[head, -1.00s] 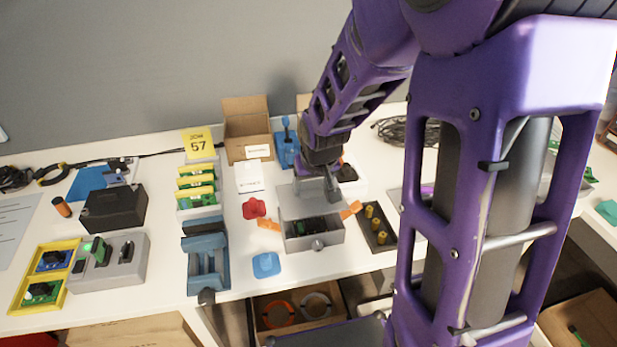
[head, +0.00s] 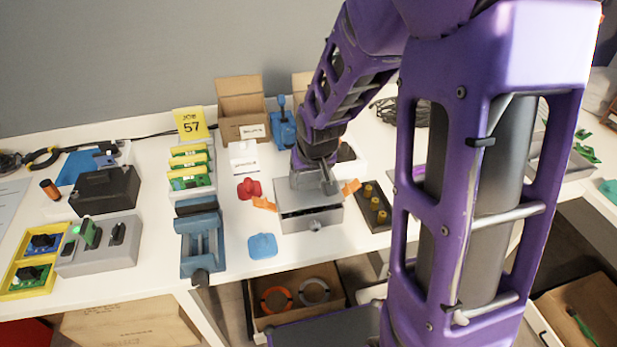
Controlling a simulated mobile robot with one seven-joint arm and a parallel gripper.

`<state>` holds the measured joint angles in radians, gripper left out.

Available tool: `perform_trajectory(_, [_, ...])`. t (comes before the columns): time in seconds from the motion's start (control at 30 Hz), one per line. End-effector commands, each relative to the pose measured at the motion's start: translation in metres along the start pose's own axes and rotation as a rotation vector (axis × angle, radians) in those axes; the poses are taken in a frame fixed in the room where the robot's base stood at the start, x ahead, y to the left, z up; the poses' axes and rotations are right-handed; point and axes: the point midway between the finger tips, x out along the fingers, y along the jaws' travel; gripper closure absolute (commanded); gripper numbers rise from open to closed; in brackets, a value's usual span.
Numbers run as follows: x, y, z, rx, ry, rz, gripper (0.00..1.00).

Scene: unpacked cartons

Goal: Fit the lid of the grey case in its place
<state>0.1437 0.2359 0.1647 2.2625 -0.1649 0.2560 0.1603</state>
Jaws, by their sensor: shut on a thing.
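The grey case (head: 315,222) stands on the white table in the middle of the head view, between two orange clips. Its grey lid (head: 293,199) lies over the top of the case and covers the inside. The lid looks roughly level; whether it is fully seated I cannot tell. My gripper (head: 326,186) is above the lid, shut on it from the top. My wrist hides the back part of the lid and the fingertips are only partly visible.
Orange clips (head: 264,203) flank the case. A red part (head: 248,189) and a blue part (head: 262,246) lie to its left. A dark tray with brass cylinders (head: 373,204) stands close on the right. A blue vise (head: 202,245) is further left.

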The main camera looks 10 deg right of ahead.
Motion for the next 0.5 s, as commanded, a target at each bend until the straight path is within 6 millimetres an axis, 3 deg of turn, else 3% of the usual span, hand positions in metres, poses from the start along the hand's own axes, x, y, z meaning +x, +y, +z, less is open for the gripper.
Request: perform_trajectory(0.5, [0.016,0.0,0.007,0.0,-0.001,0.0,0.93])
